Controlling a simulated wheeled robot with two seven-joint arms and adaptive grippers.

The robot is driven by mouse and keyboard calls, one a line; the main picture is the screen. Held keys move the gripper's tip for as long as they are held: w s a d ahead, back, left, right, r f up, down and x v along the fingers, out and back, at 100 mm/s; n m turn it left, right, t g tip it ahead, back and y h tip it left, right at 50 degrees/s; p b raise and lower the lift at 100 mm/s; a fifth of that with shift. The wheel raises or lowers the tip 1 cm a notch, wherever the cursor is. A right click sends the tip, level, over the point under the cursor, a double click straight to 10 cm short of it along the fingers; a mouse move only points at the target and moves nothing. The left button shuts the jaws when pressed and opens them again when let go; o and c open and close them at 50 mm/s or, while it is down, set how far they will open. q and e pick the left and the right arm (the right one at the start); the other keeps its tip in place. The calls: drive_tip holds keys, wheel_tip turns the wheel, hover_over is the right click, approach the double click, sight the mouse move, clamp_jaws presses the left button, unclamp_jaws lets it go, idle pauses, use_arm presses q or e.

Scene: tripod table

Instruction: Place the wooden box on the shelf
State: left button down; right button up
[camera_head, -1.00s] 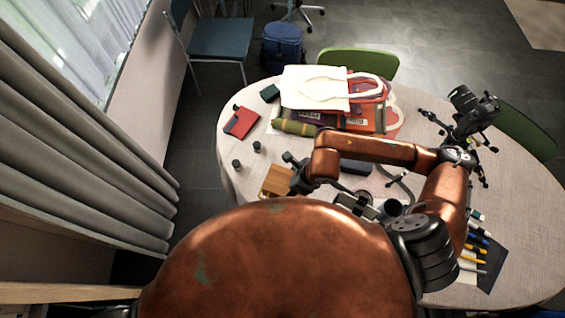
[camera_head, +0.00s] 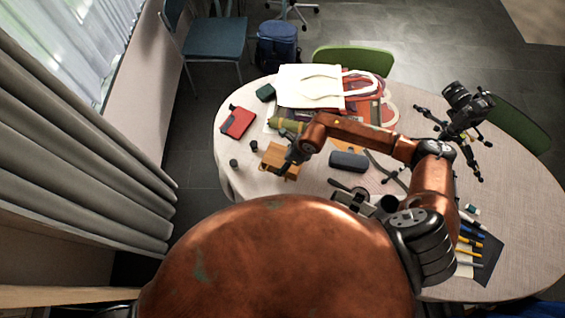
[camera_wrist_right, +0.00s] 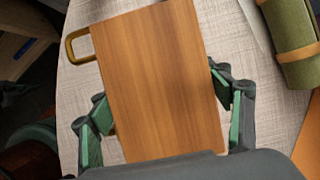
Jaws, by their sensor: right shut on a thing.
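The wooden box (camera_head: 279,162) is a brown block at the left part of the round table in the head view. It fills the middle of the right wrist view (camera_wrist_right: 160,75), with a brass-coloured loop handle at its upper left. My right gripper (camera_head: 291,157) is shut on the box, with green-and-dark fingers on both sides of it in the right wrist view (camera_wrist_right: 165,116). The fingertips are partly hidden by the box. I cannot tell how high the box is above the table. My left gripper is not in view. No shelf can be made out with certainty.
The table (camera_head: 525,190) holds a white tote bag (camera_head: 309,88), a green roll (camera_head: 287,125), a red notebook (camera_head: 238,121), a camera on a tripod (camera_head: 466,103), a dark case (camera_head: 348,160) and pens. Two small dark cylinders stand left of the box. A wooden edge (camera_head: 65,292) lies at lower left.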

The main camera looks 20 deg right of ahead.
drive_tip(key=shift+w+f, duration=0.1)
drive_tip(key=shift+w, duration=0.15)
wheel_tip(320, 180, down, 3)
drive_tip(key=shift+w+r, duration=0.15)
drive_tip(key=shift+f, duration=0.35)
drive_tip(key=o, duration=2)
drive_tip(key=shift+d+f, duration=0.1)
drive_tip(key=shift+f, duration=0.05)
